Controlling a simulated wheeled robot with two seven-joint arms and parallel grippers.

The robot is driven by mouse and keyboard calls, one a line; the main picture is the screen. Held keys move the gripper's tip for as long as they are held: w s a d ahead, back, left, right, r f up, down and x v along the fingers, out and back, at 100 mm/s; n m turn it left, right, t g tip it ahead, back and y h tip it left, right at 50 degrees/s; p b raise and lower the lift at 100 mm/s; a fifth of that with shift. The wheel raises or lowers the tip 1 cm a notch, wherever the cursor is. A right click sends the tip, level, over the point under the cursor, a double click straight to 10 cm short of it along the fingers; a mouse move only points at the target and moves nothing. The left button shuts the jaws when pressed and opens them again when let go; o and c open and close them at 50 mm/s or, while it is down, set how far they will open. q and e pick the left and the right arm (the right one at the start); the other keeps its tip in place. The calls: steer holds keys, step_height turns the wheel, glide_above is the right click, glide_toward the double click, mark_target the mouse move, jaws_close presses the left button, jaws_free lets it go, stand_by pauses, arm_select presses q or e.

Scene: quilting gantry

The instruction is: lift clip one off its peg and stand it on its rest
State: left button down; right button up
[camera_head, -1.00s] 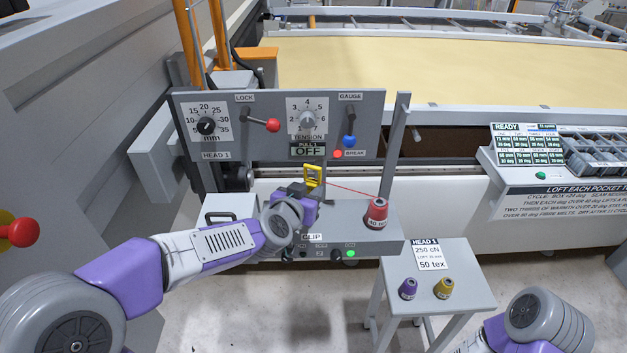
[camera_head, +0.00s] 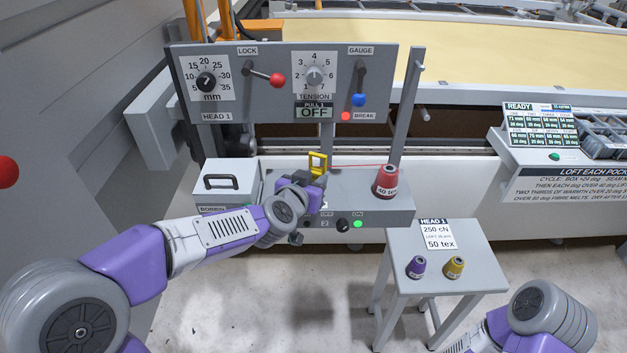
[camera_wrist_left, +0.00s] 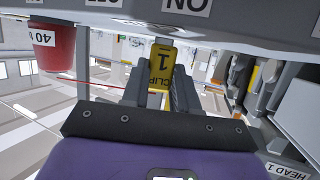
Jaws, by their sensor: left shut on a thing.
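Clip one (camera_head: 317,163) is a yellow clip above the front of the grey head shelf. It also shows in the left wrist view (camera_wrist_left: 160,72), marked CLIP 1, between my finger tips. My left gripper (camera_head: 316,181) is shut on it and holds it upright in the head view. A thin red thread runs from beside the clip to the right, toward the grey post above the red cone (camera_head: 386,183). I cannot make out the peg or the rest; my gripper and arm cover part of the shelf (camera_head: 375,205). My right arm shows at the lower right, its gripper out of view.
A grey panel (camera_head: 240,110) with dials and levers stands behind the clip. A grey post (camera_head: 406,105) rises right of it, and a grey box (camera_head: 225,197) with a handle sits left. A small table (camera_head: 455,278) holds a purple cone (camera_head: 416,268) and a yellow cone (camera_head: 454,268).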

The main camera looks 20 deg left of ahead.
arm_select(q)
steer(key=shift+f+b, duration=0.5)
steer(key=shift+f, duration=0.1)
stand_by(0.3)
steer(key=c, duration=0.8)
jaws_free()
steer(key=shift+s+r, duration=0.1)
steer(key=shift+p+v, duration=1.15)
steer(key=shift+v, duration=2.55)
